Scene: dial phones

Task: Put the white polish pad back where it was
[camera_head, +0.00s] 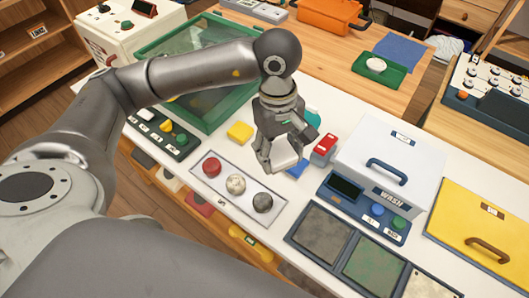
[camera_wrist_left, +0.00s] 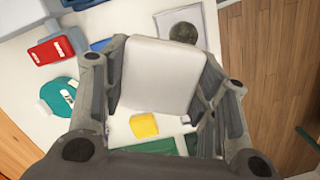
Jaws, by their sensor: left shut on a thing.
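My left gripper (camera_head: 284,150) is shut on a white block-shaped pad (camera_head: 283,160), above the white counter. In the left wrist view the white pad (camera_wrist_left: 161,72) fills the space between the fingers of my left gripper (camera_wrist_left: 162,60), its broad face toward the camera. A tray (camera_head: 262,187) left of and below the gripper holds a red, a whitish and a dark grey round piece. A blue flat piece (camera_head: 298,170) lies on the counter just beside the held pad. My right gripper is not in view.
A yellow block (camera_head: 240,131) and a red box-like item (camera_head: 325,148) flank the gripper. The white WASH box (camera_head: 388,160) stands to the right. A green-framed glass tank (camera_head: 160,57) stands behind the arm. A teal round item (camera_wrist_left: 60,95) lies on the counter.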

